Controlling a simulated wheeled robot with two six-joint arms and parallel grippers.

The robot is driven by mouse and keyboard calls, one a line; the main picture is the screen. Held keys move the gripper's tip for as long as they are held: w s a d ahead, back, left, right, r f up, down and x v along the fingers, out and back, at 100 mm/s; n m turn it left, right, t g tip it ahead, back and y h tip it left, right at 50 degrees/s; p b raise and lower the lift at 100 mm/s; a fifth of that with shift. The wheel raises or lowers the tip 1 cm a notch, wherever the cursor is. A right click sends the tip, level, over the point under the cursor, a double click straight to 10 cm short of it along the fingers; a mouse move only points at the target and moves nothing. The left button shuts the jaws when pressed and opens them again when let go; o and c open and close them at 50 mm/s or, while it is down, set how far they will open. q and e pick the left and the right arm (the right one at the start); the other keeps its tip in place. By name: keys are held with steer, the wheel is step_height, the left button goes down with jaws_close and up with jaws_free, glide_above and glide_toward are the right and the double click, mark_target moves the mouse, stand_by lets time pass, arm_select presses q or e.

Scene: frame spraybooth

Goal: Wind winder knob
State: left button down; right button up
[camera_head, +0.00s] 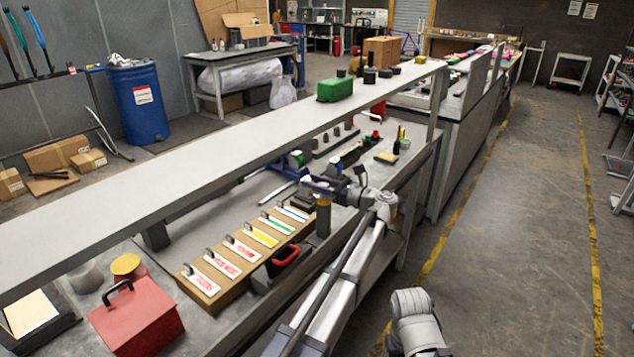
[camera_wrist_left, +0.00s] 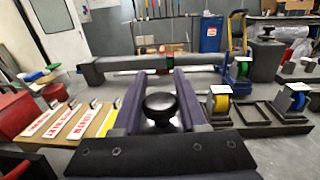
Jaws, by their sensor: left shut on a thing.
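A round black knob (camera_wrist_left: 160,104) shows in the left wrist view, between the two dark purple fingers of my left gripper (camera_wrist_left: 160,84). The gripper is shut on it, with one finger on each side. In the head view my left gripper (camera_head: 318,184) reaches over the bench beyond the label board, and the knob cannot be made out there. What the knob is mounted on is mostly hidden by the gripper. My right gripper is out of view.
The yellow-wheeled caster (camera_wrist_left: 219,103) stands right of the gripper. The aisle floor (camera_head: 520,230) is clear.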

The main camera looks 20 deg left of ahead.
arm_select(q)
steer(key=shift+s+n+g+y, duration=0.15)
steer(key=shift+n+g, duration=0.4)
steer(key=shift+g, duration=0.3)
steer(key=shift+s+n+g+y, duration=0.15)
steer(key=shift+n+g, duration=0.4)
steer(key=shift+g, duration=0.3)
steer(key=shift+a+g, duration=0.1)
steer(key=shift+g, duration=0.2)
steer(key=shift+c, duration=2.2)
jaws_free()
steer(key=d, duration=0.7)
steer(key=shift+s+d, duration=0.25)
steer(key=shift+d, duration=0.15)
